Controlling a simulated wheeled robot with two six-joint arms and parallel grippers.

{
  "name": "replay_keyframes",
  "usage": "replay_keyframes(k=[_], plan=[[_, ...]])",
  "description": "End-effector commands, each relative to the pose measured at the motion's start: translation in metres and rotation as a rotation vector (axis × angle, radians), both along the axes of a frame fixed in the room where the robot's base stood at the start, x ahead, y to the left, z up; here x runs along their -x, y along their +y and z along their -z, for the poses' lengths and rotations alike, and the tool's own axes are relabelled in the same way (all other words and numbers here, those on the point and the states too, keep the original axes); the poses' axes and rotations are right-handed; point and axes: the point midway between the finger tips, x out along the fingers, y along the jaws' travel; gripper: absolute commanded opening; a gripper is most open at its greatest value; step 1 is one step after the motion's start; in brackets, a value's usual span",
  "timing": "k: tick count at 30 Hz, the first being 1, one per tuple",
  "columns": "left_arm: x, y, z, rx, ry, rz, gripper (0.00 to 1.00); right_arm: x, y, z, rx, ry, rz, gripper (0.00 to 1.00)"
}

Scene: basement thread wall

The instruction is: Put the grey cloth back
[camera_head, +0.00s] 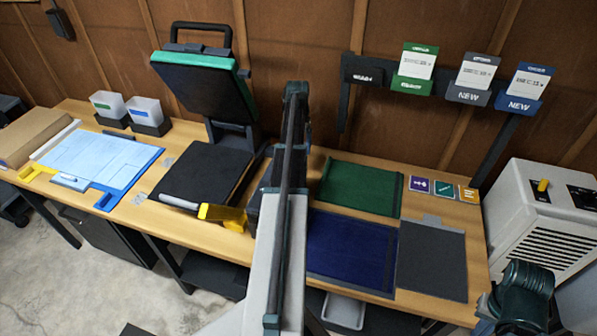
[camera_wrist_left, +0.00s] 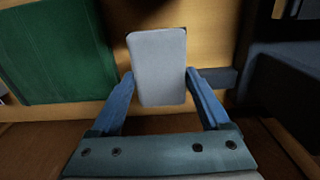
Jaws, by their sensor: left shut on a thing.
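In the head view my left arm crosses the middle of the picture and hides the gripper and the cloth. My right gripper is not in view; only a part of my right arm shows at the lower right.
A heat press (camera_head: 205,90) stands left of my arm, with a yellow-ended tool (camera_head: 222,214) at its front. The green panel (camera_head: 360,187), a blue panel (camera_head: 350,250) and a dark grey panel (camera_head: 432,262) lie to the right. A white machine (camera_head: 540,215) stands at the far right.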

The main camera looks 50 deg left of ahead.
Motion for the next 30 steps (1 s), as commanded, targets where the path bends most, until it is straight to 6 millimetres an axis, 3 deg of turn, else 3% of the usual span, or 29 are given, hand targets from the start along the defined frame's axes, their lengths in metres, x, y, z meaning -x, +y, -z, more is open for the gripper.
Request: replay_keyframes(k=[12, 20, 30], plan=[[0.000, -0.001, 0.060, 0.000, 0.000, 0.000, 0.36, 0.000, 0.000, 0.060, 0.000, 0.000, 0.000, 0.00], [0.000, -0.001, 0.063, 0.000, 0.000, 0.000, 0.36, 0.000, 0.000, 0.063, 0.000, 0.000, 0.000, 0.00], [0.000, -0.001, 0.099, 0.000, 0.000, 0.000, 0.36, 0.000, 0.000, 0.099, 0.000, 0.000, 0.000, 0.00]])
